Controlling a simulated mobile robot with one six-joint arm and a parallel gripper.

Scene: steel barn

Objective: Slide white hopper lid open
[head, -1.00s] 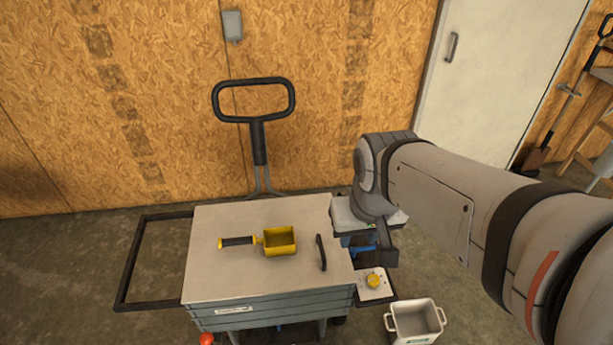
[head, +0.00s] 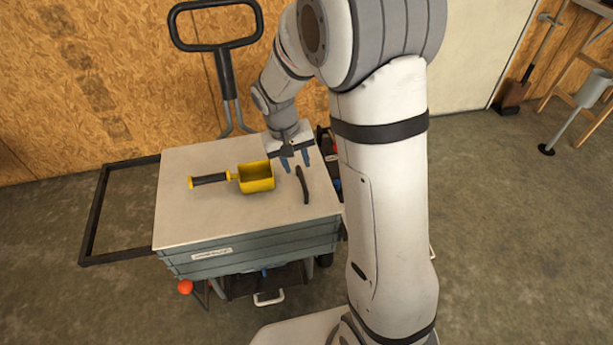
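The white hopper lid (head: 215,225) lies flat over the top of the grey hopper (head: 250,248). A dark bar handle (head: 302,184) stands near the lid's right edge. My gripper (head: 296,165) points down just above and behind the handle, its two blue-tipped fingers spread apart with nothing visible between them. I cannot tell whether a finger touches the handle; it looks clear of it. A yellow scoop (head: 257,177) with a black grip lies on the lid, left of the handle.
A black open frame (head: 97,205) juts out left of the hopper. A black push handle (head: 216,42) rises behind it, near the wooden wall. An orange knob (head: 185,287) is at the lower left. My arm hides the area right of the hopper.

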